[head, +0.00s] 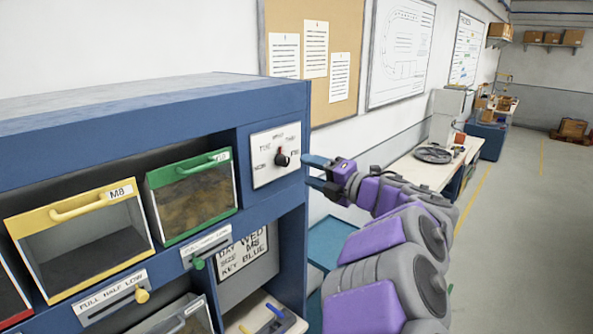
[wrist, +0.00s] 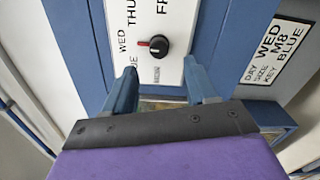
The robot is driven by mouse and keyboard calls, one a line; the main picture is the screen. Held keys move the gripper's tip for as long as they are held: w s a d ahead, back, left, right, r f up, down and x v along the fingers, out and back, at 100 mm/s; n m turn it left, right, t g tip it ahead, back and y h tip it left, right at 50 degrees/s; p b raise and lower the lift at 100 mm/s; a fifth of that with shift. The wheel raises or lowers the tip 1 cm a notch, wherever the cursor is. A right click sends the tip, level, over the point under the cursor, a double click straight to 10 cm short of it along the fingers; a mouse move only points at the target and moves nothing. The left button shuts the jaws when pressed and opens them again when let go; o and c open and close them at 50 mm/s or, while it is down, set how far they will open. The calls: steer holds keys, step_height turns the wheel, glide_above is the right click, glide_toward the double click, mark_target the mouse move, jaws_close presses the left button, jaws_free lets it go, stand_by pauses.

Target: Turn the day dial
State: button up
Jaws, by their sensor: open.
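The day dial is a black knob (head: 282,160) on a white panel (head: 267,172) at the right end of the blue cabinet. Day labels surround it. My gripper (head: 311,171) is just right of the panel in the head view. In the wrist view my gripper (wrist: 161,68) is open, its two blue fingers spread below the knob with nothing between them. The fingers appear apart from the knob; the exact gap in depth is unclear.
A card (head: 243,263) below reads DAY WED, SIZE M8, KEY BLUE. Left of the panel are a green-framed bin (head: 191,190) and a yellow-framed M8 bin (head: 80,240). The cabinet's right edge post stands close to my fingers. Open floor lies far right.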

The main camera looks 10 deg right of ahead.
steer(key=b+v, duration=0.1)
steer(key=v, duration=0.9)
steer(key=shift+d, duration=0.15)
steer(key=shift+f, duration=0.1)
steer(key=shift+w, duration=0.1)
